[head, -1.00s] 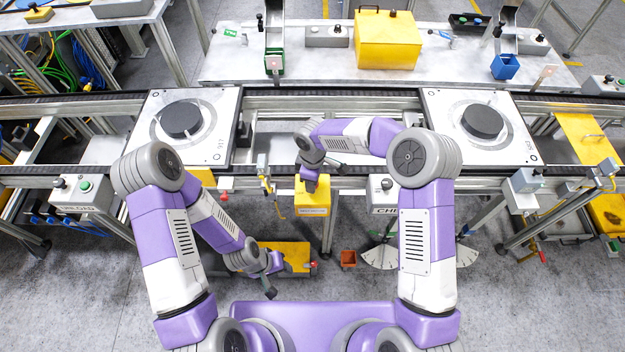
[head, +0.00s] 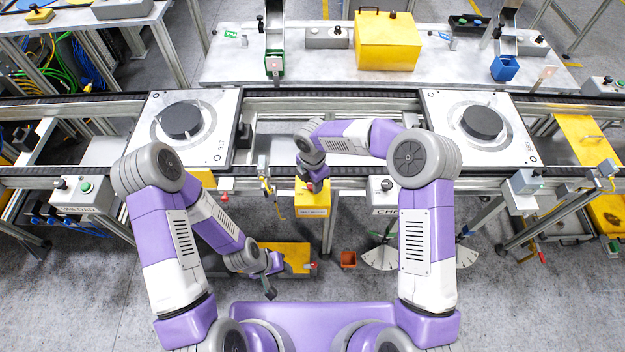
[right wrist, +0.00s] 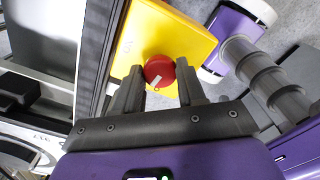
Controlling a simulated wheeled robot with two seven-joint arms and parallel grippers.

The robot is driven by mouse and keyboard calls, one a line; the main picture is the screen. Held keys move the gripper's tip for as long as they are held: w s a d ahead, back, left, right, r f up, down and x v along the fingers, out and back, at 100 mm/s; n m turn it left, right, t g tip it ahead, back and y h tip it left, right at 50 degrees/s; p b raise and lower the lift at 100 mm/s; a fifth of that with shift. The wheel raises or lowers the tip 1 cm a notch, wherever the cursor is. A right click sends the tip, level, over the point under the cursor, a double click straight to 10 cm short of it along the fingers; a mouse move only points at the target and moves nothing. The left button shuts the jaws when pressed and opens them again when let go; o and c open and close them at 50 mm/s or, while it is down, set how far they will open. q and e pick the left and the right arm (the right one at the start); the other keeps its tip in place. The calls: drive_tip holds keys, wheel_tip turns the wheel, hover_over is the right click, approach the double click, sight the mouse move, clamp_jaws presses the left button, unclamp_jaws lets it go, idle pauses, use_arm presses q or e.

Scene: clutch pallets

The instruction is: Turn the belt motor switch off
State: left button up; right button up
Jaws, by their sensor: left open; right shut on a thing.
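The belt motor switch is a red round knob (right wrist: 159,71) with a white mark, on a yellow box (right wrist: 185,38) in the right wrist view. In the head view the yellow box (head: 312,199) hangs at the conveyor's front side, with a pale label on its front. My right gripper (head: 311,186) is over the box top, and a bit of red shows there. In the right wrist view its two fingers (right wrist: 158,86) are on either side of the knob, shut on it. My left gripper (head: 270,292) is open, low above the floor, away from the switch.
The conveyor rail (head: 380,172) runs just behind the yellow box. Two pallets with black discs, one left (head: 222,105) and one right (head: 436,110), sit on the conveyor. A grey control box (head: 381,190) is to the right. A yellow platform (head: 292,256) lies below.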

drive_tip(key=shift+r+n, duration=0.1)
drive_tip(key=shift+n, duration=0.6)
drive_tip(key=shift+w, duration=0.1)
drive_tip(key=o, duration=1.1)
drive_tip(key=shift+c, duration=0.2)
wheel_tip(320, 180, up, 8)
drive_tip(key=shift+f, duration=0.2)
drive_tip(key=shift+s+f, duration=0.1)
drive_tip(key=shift+s, duration=0.1)
